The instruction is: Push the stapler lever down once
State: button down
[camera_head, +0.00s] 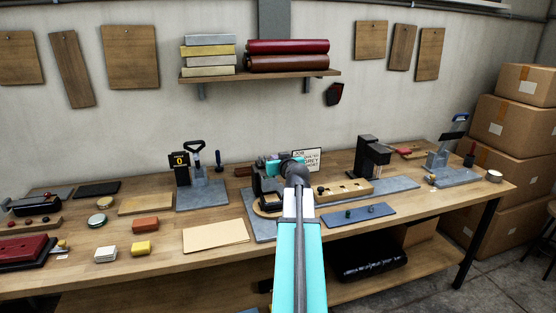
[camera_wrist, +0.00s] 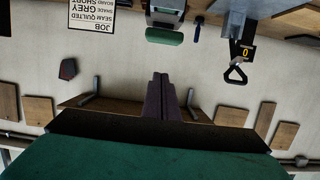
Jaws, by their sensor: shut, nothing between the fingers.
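A device with a black counter reading 0 and a dark D-shaped handle (camera_head: 195,147) stands upright on a grey base plate (camera_head: 203,196) at the back, left of centre. It looks like the stapler with its lever, but I cannot be sure. Its handle shows upside down at upper right in the wrist view (camera_wrist: 235,74). My gripper (camera_wrist: 161,76) shows dark fingers shut together and empty, pointing at the wall. In the head view my arm reaches over the bench to the right of the handle, apart from it. My fingertips are not clear there.
Behind my arm, a dark machine (camera_head: 266,188) is partly hidden. A wooden block (camera_head: 345,190) and a job sign (camera_head: 312,158) stand near it. A screwdriver (camera_head: 218,160) stands right of the handle. A tan sheet (camera_head: 215,235) lies in front. A shelf (camera_head: 260,75) overhangs behind.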

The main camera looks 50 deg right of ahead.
jog(key=shift+w+d+f+p, duration=0.15)
jog(key=shift+w+f+p, duration=0.1)
jog(key=shift+f, duration=0.5)
jog(key=shift+w+d+f+p, duration=0.1)
jog(key=shift+f+p, duration=0.1)
jog(key=shift+f, duration=0.5)
jog(key=shift+w+d+f+p, duration=0.15)
jog(key=shift+w+f+p, duration=0.1)
jog(key=shift+f, duration=0.5)
jog(key=shift+w+a+f+b, duration=0.15)
jog(key=shift+f+b, duration=0.25)
jog(key=shift+b, duration=0.85)
